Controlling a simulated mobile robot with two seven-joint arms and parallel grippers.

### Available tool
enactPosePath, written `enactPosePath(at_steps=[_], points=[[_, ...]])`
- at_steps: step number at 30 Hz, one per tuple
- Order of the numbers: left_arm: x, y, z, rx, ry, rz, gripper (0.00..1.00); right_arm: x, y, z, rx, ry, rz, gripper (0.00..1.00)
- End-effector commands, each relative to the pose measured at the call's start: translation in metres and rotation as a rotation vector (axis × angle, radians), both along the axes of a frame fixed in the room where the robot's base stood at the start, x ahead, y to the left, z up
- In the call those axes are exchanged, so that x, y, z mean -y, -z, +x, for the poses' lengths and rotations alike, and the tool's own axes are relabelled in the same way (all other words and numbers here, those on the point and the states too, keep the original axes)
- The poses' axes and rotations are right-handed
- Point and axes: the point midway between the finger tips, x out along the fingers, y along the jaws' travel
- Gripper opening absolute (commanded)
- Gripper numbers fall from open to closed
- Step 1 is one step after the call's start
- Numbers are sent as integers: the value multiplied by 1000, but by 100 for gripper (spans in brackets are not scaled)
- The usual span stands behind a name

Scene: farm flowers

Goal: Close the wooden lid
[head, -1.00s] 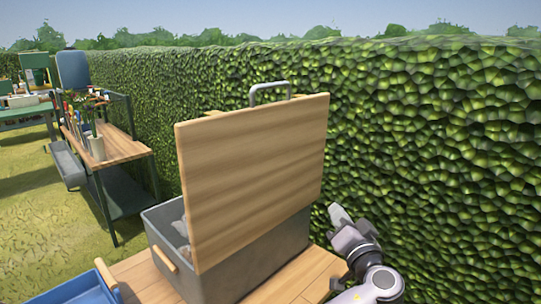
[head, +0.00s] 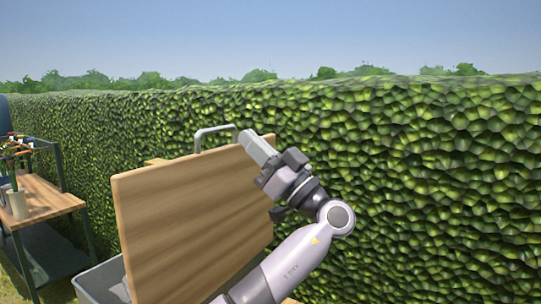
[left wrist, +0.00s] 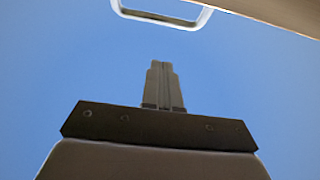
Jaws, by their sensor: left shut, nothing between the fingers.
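The wooden lid (head: 180,235) stands raised, nearly upright, on the grey box (head: 92,282). A grey metal handle (head: 207,132) sticks up past its top edge. My left gripper (head: 252,140) is shut and empty at the lid's upper right corner, close to the handle; I cannot tell whether it touches the lid. In the left wrist view the shut fingers (left wrist: 162,68) point up toward the sky. There the handle (left wrist: 158,18) shows above the fingertips and the lid's edge (left wrist: 285,12) at the upper right. My right gripper is not in view.
A tall green hedge (head: 420,190) runs close behind the box and fills the right side. A wooden-topped side table (head: 45,198) with a pot (head: 17,205) stands at the left. The air above the lid is clear.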

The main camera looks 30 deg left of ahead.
Motion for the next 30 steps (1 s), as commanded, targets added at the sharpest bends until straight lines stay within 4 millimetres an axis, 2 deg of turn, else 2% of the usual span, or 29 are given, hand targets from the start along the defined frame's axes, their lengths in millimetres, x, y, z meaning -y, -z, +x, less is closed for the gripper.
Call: enactPosePath(at_steps=[3, 10, 15, 26, 30], points=[[-20, -17, 1, 1, -2, 0, 0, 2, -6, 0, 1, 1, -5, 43], [-50, -8, 4, -1, 0, 0, 0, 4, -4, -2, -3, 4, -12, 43], [-56, -6, 4, -1, 1, 0, 0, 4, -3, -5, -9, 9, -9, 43], [-57, -5, 4, -1, 1, -3, 0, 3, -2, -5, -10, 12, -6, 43], [-65, -6, 5, -2, 1, -25, 0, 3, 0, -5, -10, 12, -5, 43]])
